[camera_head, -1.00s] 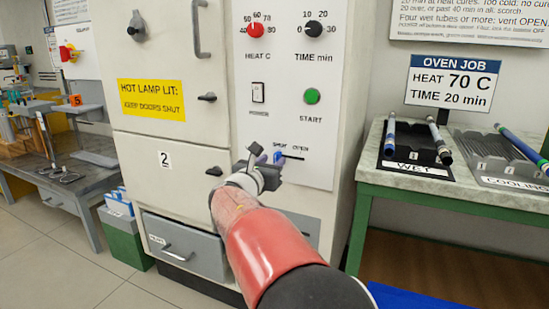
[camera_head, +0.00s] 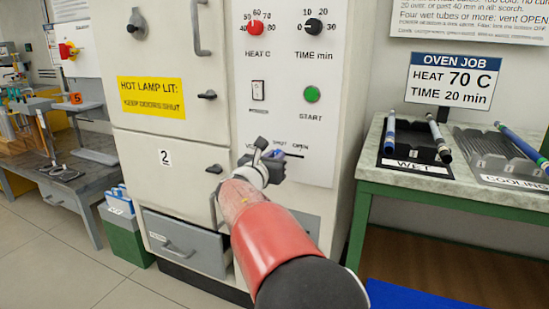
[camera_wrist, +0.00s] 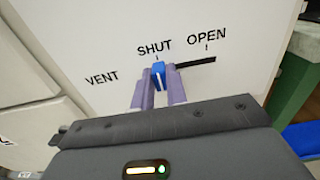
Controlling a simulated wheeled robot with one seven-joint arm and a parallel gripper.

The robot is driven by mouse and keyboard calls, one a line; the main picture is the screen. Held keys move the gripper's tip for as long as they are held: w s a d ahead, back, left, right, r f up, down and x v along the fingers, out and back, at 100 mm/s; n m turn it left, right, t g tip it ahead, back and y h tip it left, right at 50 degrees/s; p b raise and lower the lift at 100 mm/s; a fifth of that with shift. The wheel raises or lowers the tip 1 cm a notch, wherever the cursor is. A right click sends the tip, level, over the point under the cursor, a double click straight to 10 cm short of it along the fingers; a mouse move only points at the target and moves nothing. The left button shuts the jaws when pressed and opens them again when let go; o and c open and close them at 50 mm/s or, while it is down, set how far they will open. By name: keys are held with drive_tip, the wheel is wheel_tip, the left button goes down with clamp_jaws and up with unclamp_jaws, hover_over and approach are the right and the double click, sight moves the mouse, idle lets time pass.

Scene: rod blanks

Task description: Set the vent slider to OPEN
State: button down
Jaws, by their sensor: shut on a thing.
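The vent slider has a blue knob (camera_wrist: 158,75) with a white line, in a dark horizontal slot. In the wrist view the knob sits under the word SHUT, at the left end of the visible slot. The slot runs right to the word OPEN (camera_wrist: 206,36). My gripper (camera_wrist: 160,88) is shut on the knob, one pale purple finger on each side. In the head view my gripper (camera_head: 279,154) is at the lower part of the oven panel, and its body hides the word VENT partly.
Above are the power switch (camera_head: 258,91), green START button (camera_head: 312,94), red HEAT dial (camera_head: 254,28) and black TIME dial (camera_head: 313,27). A green bench (camera_head: 450,192) with WET and COOLING racks stands to the right. The panel right of the slot is clear.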

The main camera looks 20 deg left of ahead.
sight(302, 156)
drive_tip(key=d+b, duration=0.4)
drive_tip(key=d, duration=0.1)
drive_tip(key=shift+s+d+f, duration=0.1)
drive_tip(key=shift+s+d, duration=0.1)
drive_tip(key=shift+d, duration=0.5)
drive_tip(key=c, duration=1.4)
unclamp_jaws()
drive_tip(key=shift+d, duration=0.1)
drive_tip(key=shift+s, duration=0.1)
drive_tip(key=shift+s, duration=0.25)
drive_tip(key=s, duration=0.7)
drive_tip(key=shift+a+b, duration=0.35)
drive_tip(key=shift+b, duration=0.05)
